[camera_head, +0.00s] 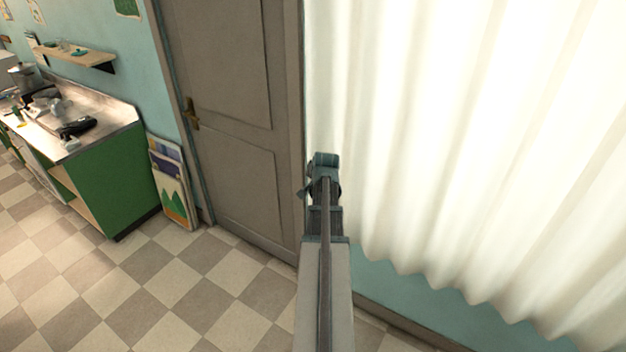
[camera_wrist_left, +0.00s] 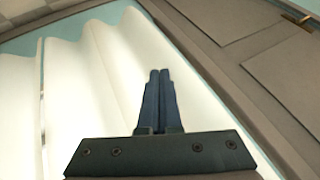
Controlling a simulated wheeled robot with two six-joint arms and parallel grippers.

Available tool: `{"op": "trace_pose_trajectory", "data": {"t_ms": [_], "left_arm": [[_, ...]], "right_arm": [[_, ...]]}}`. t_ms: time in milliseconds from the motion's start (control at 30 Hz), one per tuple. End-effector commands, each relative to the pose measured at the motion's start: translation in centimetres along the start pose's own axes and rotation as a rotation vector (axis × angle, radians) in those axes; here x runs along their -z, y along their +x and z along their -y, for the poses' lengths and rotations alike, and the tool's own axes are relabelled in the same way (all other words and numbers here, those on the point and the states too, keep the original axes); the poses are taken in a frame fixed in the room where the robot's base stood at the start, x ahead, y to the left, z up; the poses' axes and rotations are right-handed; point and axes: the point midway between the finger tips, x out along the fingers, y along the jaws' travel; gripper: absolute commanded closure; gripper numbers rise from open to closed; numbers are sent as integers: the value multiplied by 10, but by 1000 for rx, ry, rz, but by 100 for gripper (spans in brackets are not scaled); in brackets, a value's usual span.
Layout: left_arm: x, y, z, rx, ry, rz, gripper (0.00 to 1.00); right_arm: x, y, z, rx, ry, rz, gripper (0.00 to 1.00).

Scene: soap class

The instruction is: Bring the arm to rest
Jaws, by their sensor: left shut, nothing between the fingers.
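My left gripper (camera_wrist_left: 160,75) is shut and empty in the left wrist view, its two dark fingers side by side. Behind the fingers are the white curtain and the grey door frame. In the head view my arm rises from the bottom middle, and its gripper end (camera_head: 324,165) stands in front of the edge between door and curtain. The fingers are hard to make out there. My right gripper is not in view.
A grey-brown door (camera_head: 235,110) stands left of the arm, a pleated white curtain (camera_head: 470,130) to the right. A green counter (camera_head: 110,180) with several items is at the far left. Picture boards (camera_head: 172,185) lean beside it. The checkered floor (camera_head: 150,285) is clear.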

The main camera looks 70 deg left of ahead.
Motion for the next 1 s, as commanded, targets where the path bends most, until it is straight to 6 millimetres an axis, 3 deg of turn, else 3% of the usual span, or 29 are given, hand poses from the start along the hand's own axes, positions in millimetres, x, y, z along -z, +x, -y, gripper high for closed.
{"op": "trace_pose_trajectory", "data": {"t_ms": [33, 100, 300, 767, 867, 967, 1000], "left_arm": [[2, -20, 2, 0, 0, 0, 100], [2, -33, 2, -1, 0, 0, 100], [1, -58, 0, -1, 1, 0, 100], [0, -60, -2, -3, 2, 0, 100], [4, -58, -21, -21, 15, -2, 100], [14, -56, -70, -70, 47, -4, 100], [19, -56, -96, -97, 66, -4, 100]], "right_arm": [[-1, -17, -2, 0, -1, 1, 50], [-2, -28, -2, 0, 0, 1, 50], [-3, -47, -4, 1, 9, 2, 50], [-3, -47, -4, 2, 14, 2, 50], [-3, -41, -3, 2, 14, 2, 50], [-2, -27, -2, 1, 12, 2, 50], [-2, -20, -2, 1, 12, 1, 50]]}}
